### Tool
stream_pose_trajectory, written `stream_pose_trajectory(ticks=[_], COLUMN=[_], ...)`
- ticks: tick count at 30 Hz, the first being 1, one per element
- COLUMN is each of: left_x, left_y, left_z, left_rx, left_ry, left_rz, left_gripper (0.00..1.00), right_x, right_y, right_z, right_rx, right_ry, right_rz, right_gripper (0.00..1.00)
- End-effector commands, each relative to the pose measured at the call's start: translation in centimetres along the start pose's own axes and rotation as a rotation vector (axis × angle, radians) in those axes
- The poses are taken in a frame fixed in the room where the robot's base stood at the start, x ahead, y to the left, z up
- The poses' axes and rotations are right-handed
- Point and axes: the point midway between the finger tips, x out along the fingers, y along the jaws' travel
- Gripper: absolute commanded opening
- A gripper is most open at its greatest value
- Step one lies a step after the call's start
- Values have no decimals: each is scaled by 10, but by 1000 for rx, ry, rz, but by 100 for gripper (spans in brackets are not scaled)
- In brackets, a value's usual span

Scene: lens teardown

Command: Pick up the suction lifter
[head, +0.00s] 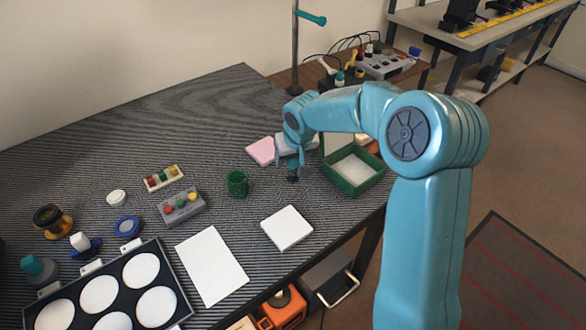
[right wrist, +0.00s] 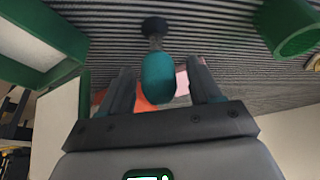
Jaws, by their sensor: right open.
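The suction lifter has a rounded teal handle (right wrist: 158,80), a short grey stem and a dark cup (right wrist: 154,26). In the right wrist view it sits between the two dark fingers of my right gripper (right wrist: 161,88), with a gap showing on both sides. My right gripper is open around the handle. In the head view my right gripper (head: 293,158) points down over the striped table, with the lifter's dark cup (head: 293,178) just below it. The fingers and handle are mostly hidden there. My left gripper is not in view.
A green box with white lining (head: 352,190) stands close on the right, and a green cup (head: 237,184) on the left. A pink pad (head: 262,151) lies behind. A white block (head: 287,229), a white sheet (head: 211,265) and a lens tray (head: 178,290) are nearer.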

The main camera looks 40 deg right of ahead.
Motion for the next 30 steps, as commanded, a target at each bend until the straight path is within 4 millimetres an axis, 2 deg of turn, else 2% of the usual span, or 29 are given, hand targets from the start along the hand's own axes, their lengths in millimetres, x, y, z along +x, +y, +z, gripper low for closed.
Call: stream_pose_trajectory(ticks=[2,7,16,20,26,30], left_x=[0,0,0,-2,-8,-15], left_y=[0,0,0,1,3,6], left_z=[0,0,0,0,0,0], left_rx=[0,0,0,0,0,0], left_ry=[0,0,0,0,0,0], left_rz=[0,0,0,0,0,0], left_gripper=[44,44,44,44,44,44], right_x=[0,0,-1,-8,-38,-74], right_y=[0,0,0,0,0,0], right_z=[0,0,0,-4,-16,-32], right_rx=[0,0,0,0,1,1], right_ry=[0,0,0,2,5,7], right_rz=[0,0,0,0,-1,-1], right_gripper=[63,11,10,10,10,10])
